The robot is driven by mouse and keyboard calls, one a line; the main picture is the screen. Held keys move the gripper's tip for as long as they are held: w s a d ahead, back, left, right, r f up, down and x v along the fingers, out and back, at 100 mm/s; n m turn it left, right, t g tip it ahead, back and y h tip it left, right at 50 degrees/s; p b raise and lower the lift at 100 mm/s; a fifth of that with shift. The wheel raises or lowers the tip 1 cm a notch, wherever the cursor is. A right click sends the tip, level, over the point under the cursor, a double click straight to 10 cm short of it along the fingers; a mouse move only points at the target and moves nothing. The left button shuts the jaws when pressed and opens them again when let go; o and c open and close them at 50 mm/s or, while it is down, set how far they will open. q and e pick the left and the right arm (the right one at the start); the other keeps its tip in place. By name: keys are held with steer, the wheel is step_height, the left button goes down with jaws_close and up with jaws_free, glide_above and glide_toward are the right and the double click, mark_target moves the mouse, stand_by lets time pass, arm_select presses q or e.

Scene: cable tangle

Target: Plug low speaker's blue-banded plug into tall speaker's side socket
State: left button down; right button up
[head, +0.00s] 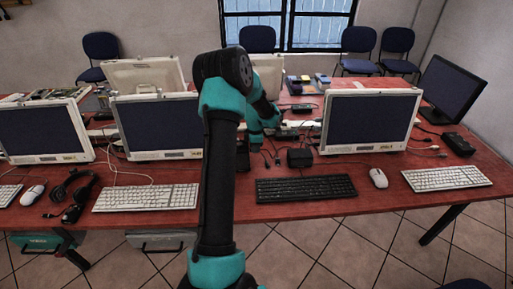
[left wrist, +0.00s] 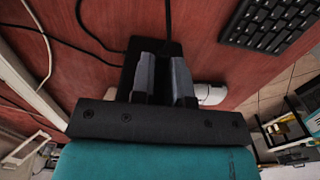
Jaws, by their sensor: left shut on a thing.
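My left gripper (left wrist: 163,78) shows in the left wrist view with its two grey fingers close together, shut on a small dark thing between them. A black cable (left wrist: 168,18) runs up from there, so it looks like a plug; no blue band shows. A larger black shape (left wrist: 135,55) lies just behind the fingers. In the head view my left arm covers most of the gripper. A low black box (head: 300,157), likely the low speaker, stands right of the arm. A dark upright shape (head: 243,157), perhaps the tall speaker, is mostly hidden by the arm. Its side socket cannot be seen.
A black keyboard (head: 305,189) and a white mouse (head: 378,178) lie in front. A white-framed monitor (head: 367,122) stands to the right, another (head: 158,126) to the left. Loose cables (head: 270,156) lie by the low box.

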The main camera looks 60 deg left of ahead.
arm_select(q)
steer(key=shift+s+a+f, duration=0.1)
steer(key=shift+s+a, duration=0.1)
steer(key=shift+s, duration=0.3)
stand_by(0.4)
steer(key=c, duration=1)
jaws_free()
steer(key=shift+c, duration=0.2)
steer(key=shift+r, duration=0.2)
steer(key=shift+w+r, duration=0.1)
steer(key=shift+r, duration=0.6)
step_height(320, 180, up, 16)
steer(key=shift+o, duration=0.2)
steer(key=shift+f, duration=0.15)
